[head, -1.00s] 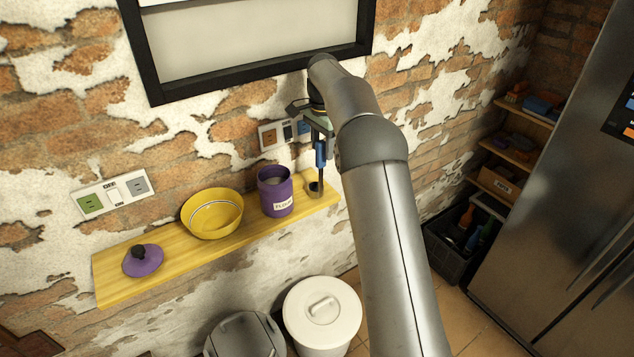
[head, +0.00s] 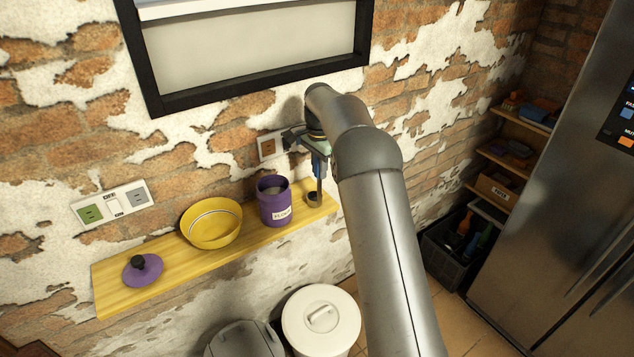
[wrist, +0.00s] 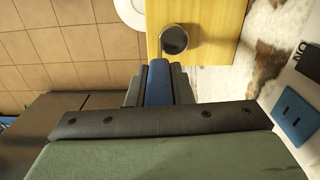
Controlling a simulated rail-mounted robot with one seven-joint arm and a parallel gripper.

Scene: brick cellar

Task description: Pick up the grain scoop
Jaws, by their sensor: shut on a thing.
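The grain scoop has a blue handle (head: 318,167), a thin grey shaft and a dark round bowl (head: 314,199). It stands upright, bowl down, at the right end of the yellow wooden shelf (head: 180,262). My gripper (head: 317,155) is above it, shut on the upper part of the blue handle. In the wrist view the handle (wrist: 158,82) sits between the dark fingers, with the round bowl (wrist: 174,39) over the shelf wood. The bowl appears to be at the shelf top; I cannot tell whether it touches.
A purple flour jar (head: 275,203) stands close to the left of the scoop. A yellow bowl (head: 211,223) and a purple lid (head: 142,270) are farther left. A wall socket (head: 269,146) and black-framed panel (head: 250,88) are behind. White (head: 322,322) and grey bins stand below.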

